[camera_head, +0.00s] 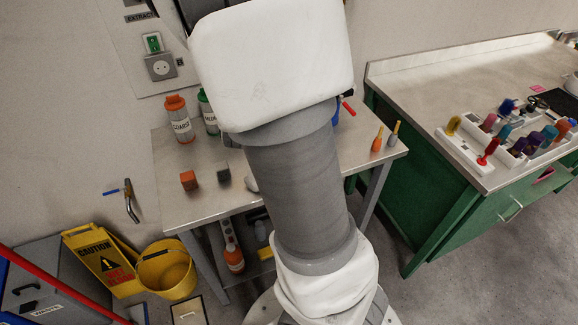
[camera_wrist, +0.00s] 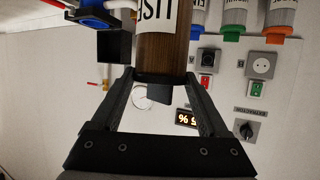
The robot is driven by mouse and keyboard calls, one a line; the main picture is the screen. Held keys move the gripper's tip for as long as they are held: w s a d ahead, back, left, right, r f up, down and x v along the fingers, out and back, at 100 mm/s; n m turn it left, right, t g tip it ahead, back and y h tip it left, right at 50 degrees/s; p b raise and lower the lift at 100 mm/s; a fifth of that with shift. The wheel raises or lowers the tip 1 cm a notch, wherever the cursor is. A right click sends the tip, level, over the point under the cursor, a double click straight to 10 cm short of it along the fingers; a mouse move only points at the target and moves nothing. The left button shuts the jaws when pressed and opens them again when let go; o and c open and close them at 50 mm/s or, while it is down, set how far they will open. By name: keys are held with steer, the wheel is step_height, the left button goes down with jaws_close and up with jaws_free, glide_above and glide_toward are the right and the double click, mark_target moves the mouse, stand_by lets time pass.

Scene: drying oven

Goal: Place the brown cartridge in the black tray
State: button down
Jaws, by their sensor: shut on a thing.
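The brown cartridge (camera_wrist: 162,58) has a white label with dark lettering. It shows at the top middle of the wrist view, its upper part cut off by the frame. My gripper (camera_wrist: 160,80) is shut on it, with one black finger on each side. A black box-like thing (camera_wrist: 115,46), which may be the black tray, shows just left of the cartridge in the wrist view, beside something blue; I cannot tell how far apart they are. In the head view my arm hides the gripper and the cartridge.
In the head view a metal table (camera_head: 165,150) holds an orange-capped bottle (camera_head: 179,120), a green-capped bottle (camera_head: 208,112), an orange block (camera_head: 189,180) and a grey block (camera_head: 223,173). A green bench (camera_head: 420,85) with racks stands right. A yellow bucket (camera_head: 167,272) stands on the floor.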

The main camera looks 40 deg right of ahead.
steer(key=s+d+f+m+g+h+b, duration=0.1)
steer(key=s+d+m+g+h, duration=0.1)
steer(key=s+d, duration=0.45)
steer(key=s+d+m+g+h+b, duration=0.15)
steer(key=s+d, duration=0.25)
steer(key=d, duration=0.6)
steer(key=w+a+f+b, duration=0.1)
steer(key=w+a+f, duration=0.6)
steer(key=f, duration=0.4)
steer(key=shift+w+a+m, duration=0.35)
steer(key=shift+w+m, duration=0.1)
steer(key=shift+w, duration=0.25)
steer(key=shift+f, duration=0.1)
steer(key=shift+f+b, duration=0.2)
steer(key=shift+b, duration=0.2)
jaws_free()
steer(key=shift+r, duration=0.1)
